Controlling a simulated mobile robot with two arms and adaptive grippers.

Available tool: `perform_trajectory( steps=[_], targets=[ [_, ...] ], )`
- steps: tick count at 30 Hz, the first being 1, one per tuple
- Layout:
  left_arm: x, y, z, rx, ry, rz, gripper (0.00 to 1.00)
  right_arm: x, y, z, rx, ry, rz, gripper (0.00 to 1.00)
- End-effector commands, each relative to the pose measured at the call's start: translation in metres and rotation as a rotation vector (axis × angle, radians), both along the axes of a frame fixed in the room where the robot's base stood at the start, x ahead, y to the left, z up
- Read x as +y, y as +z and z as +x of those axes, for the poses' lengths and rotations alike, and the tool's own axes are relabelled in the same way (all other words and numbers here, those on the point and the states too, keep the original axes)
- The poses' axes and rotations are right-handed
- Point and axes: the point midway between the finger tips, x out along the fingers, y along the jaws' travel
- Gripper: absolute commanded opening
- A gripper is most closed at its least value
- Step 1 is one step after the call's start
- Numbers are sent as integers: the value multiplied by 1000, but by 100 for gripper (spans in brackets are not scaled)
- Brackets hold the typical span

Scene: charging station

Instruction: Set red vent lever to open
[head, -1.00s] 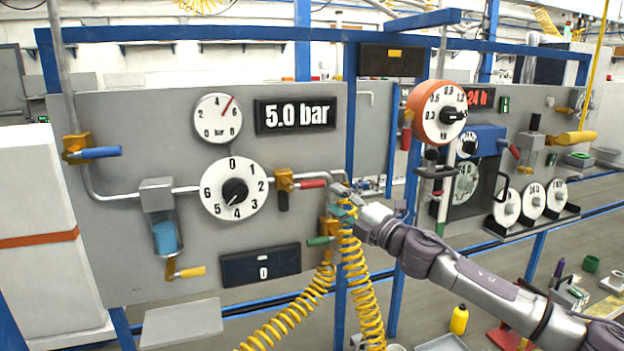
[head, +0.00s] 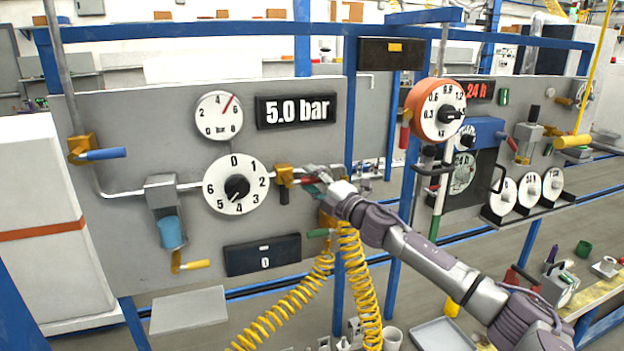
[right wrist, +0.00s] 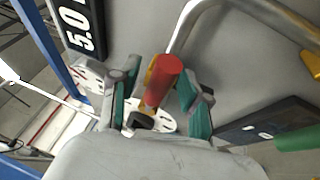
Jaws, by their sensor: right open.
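The red vent lever (head: 309,180) sticks out to the right from a brass valve (head: 284,176) on the pipe of the grey panel, roughly level. My right gripper (head: 317,183) is at the lever's free end and partly covers it in the head view. In the right wrist view the red lever (right wrist: 164,78) points towards the camera between the two teal-padded fingers of my right gripper (right wrist: 163,92). The fingers are open, with a gap visible on both sides of the lever. I cannot tell whether either finger touches it. My left gripper is not in view.
A green-handled valve (head: 318,233) and yellow coiled hoses (head: 358,275) hang just below my right gripper. A numbered dial (head: 236,185) is left of the red lever. A display reading 5.0 bar (head: 295,111) is above. A blue post (head: 349,120) stands close on the right.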

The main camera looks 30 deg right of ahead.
Motion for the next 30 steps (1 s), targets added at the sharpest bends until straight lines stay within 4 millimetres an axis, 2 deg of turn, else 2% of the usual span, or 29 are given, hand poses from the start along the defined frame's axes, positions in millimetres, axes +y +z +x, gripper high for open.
perform_trajectory(
  steps=[1, 9, 22, 30],
  targets=[
    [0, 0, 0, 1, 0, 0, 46, 0, 0, 0, 0, 0, 0, 45],
    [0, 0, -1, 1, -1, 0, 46, 0, 0, 0, 0, 0, 0, 0],
    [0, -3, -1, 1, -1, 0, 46, 0, -2, 0, -2, 0, 9, 0],
    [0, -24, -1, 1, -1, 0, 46, 1, -12, 0, -25, 2, 106, 0]
  ],
)
